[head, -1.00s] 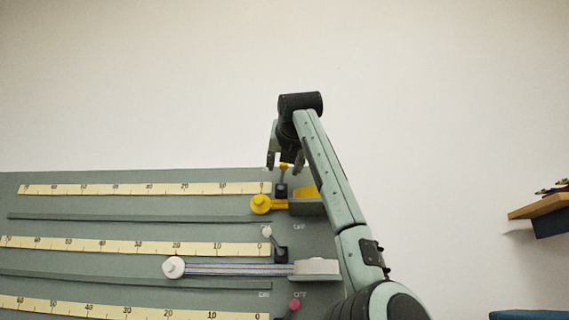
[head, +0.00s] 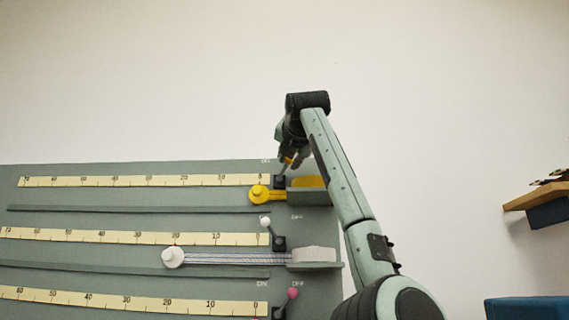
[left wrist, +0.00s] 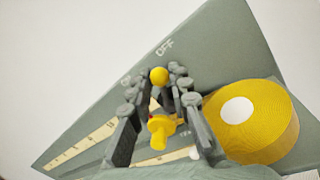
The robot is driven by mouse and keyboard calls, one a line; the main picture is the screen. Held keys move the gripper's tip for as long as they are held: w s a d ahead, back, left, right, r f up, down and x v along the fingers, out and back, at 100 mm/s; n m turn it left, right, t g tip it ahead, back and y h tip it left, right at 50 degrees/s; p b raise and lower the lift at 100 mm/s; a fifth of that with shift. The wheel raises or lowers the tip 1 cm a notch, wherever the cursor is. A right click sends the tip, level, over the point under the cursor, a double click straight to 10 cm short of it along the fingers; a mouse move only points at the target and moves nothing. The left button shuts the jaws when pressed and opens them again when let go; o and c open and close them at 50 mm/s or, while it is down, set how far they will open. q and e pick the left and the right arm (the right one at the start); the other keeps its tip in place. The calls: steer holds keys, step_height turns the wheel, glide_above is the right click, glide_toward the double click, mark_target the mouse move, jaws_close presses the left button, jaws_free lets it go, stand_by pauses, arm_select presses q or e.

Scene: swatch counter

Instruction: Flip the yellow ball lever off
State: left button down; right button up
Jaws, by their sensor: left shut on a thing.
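The yellow ball lever stands on a dark base (head: 280,183) at the right end of the top row of the board. Its yellow ball (left wrist: 159,75) shows between the fingertips in the left wrist view. My left gripper (head: 290,155) is shut on the lever near its ball. In the head view the lever's stem leans a little right, away from the ON label (head: 265,161), and the fingers partly hide the ball. The OFF label (left wrist: 165,47) shows beyond the fingertips in the left wrist view. My right gripper is not in view.
A yellow tape roll (left wrist: 252,120) sits close right of the fingers. A white-ball lever (head: 265,222) leans left below, and a pink-ball lever (head: 293,292) leans right. Yellow (head: 258,194) and white (head: 173,258) tape-end knobs lie left. A wooden shelf (head: 535,198) is far right.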

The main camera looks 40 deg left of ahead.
arm_select(q)
steer(key=shift+w+d+f+m, duration=0.15)
steer(key=shift+d+m, duration=0.05)
steer(key=shift+m, duration=0.5)
steer(key=c, duration=1.4)
jaws_free()
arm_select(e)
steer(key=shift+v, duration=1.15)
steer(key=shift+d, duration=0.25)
arm_select(q)
steer(key=v, duration=1.2)
steer(key=shift+f, duration=0.15)
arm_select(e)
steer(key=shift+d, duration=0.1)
